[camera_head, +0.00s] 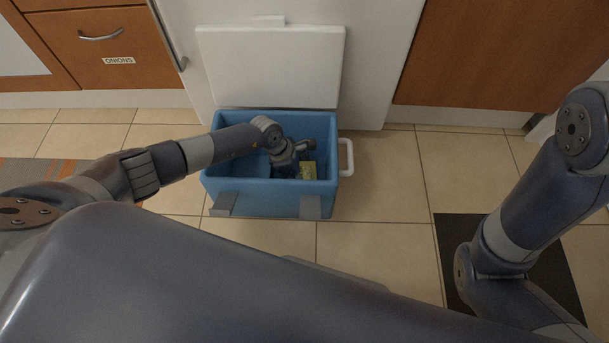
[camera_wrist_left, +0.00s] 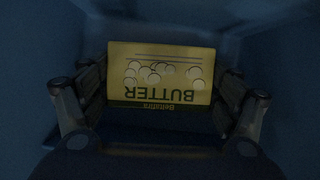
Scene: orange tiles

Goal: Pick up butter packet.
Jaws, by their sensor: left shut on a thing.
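The yellow butter packet (camera_head: 308,170) is inside the open blue cooler box (camera_head: 260,198). In the left wrist view the butter packet (camera_wrist_left: 160,72) fills the space between the two fingers, with its label upside down. My left gripper (camera_head: 302,158) reaches down into the box and is shut on the packet; in the left wrist view its fingers (camera_wrist_left: 158,105) press the packet's left and right sides. The cooler's white lid (camera_head: 270,66) stands open at the back. My right gripper is not in view; only part of the right arm shows.
A white handle (camera_head: 346,157) sticks out on the box's right side, and grey latches (camera_head: 311,207) are on its front. Wooden cabinets (camera_head: 500,55) and a white door stand behind. A dark mat (camera_head: 465,235) lies at the right. Tiled floor right of the box is clear.

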